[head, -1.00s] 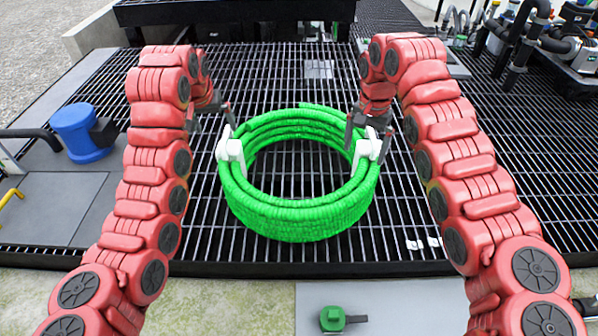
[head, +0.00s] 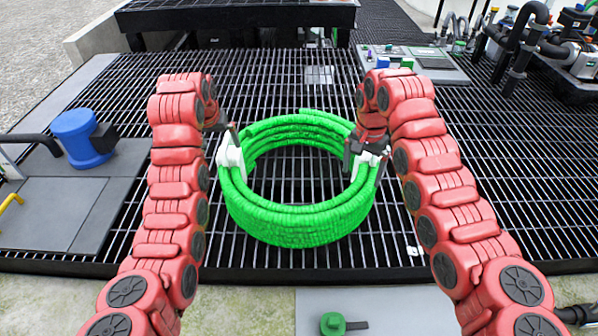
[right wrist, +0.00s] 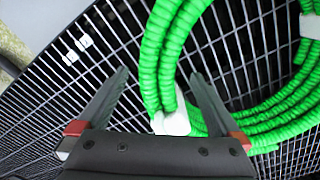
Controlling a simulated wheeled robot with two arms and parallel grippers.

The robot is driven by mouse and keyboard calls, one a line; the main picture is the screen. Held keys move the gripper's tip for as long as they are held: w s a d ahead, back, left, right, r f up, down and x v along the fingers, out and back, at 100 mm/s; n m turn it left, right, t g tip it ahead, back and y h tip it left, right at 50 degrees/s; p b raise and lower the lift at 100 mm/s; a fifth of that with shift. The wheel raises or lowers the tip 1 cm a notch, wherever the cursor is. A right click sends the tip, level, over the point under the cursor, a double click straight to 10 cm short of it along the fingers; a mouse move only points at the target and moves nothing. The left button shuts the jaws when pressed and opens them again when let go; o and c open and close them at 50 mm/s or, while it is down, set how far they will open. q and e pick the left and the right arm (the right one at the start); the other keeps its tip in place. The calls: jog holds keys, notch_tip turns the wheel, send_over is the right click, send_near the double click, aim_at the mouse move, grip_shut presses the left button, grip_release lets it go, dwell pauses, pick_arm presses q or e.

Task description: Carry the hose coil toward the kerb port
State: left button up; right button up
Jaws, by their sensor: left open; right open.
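The green hose coil (head: 300,222) lies on the dark metal grating, with a white clip on its left side (head: 230,160) and another on its right side (head: 369,160). My left gripper (head: 231,135) is at the left clip; its fingers are partly hidden. My right gripper (head: 367,148) is at the right clip. In the right wrist view the right gripper (right wrist: 158,95) is open, with the hose strands and the white clip (right wrist: 171,122) between or just beyond its fingers. I cannot tell whether the fingers touch the clip. No kerb port can be made out with certainty.
The grating (head: 420,215) is largely clear around the coil. A blue cylinder (head: 80,137) stands at left on a grey plate. A green knob (head: 333,324) sits on a grey panel in front. Black pipework (head: 515,50) is at the far right, and a dark raised platform (head: 235,14) at the back.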

aim_at(228, 158)
pick_arm(q)
jog(key=x, duration=0.9)
pick_arm(e)
notch_tip(228, 158, down, 9)
pick_arm(q)
jog(key=shift+x, duration=1.4)
pick_arm(e)
jog(key=shift+f, duration=1.45)
pick_arm(q)
jog(key=shift+w, duration=0.1)
grip_shut()
pick_arm(e)
grip_shut()
